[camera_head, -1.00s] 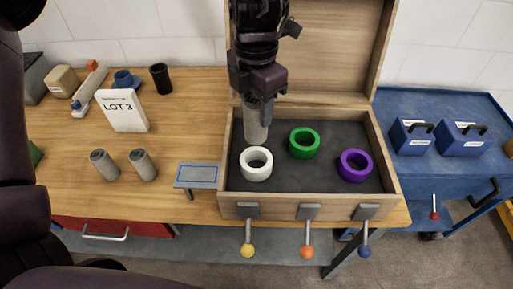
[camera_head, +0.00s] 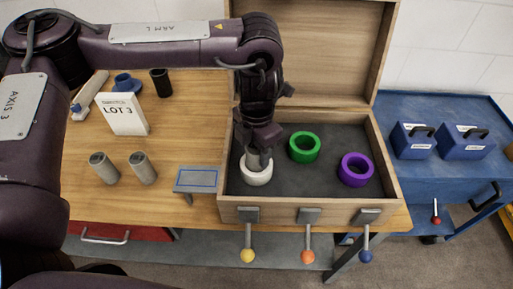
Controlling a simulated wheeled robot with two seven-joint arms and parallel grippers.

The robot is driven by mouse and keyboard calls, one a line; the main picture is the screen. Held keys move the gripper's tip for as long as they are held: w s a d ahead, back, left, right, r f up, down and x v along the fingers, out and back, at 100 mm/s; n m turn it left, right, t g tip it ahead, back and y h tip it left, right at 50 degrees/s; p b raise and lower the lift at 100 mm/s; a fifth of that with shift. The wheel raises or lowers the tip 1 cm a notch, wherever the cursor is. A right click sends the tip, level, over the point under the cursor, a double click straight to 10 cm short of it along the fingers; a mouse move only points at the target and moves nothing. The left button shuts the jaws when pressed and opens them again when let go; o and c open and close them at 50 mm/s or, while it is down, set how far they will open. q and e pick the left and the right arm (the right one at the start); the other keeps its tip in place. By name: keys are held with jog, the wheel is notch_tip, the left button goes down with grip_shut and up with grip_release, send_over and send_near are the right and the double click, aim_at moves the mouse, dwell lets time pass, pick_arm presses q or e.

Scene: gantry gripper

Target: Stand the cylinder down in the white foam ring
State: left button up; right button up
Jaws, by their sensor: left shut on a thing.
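My left gripper (camera_head: 260,143) points down over the left part of the open wooden box. It is shut on a grey cylinder (camera_head: 258,160), held about upright. The cylinder's lower end is at the opening of the white foam ring (camera_head: 257,177). The gripper and cylinder cover the ring's back and hole, so I cannot tell whether the cylinder touches the bottom. My right gripper is not in view.
A green ring (camera_head: 304,147) and a purple ring (camera_head: 355,170) lie in the wooden box (camera_head: 285,212), its lid raised behind. Two more grey cylinders (camera_head: 103,168) stand on the table at left, near a LOT 3 card (camera_head: 122,114). Levers hang at the box front.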

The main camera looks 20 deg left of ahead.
pick_arm(q)
jog(key=o, duration=1.3)
jog(key=shift+f, duration=0.1)
jog(key=shift+r, duration=0.6)
notch_tip(320, 180, up, 11)
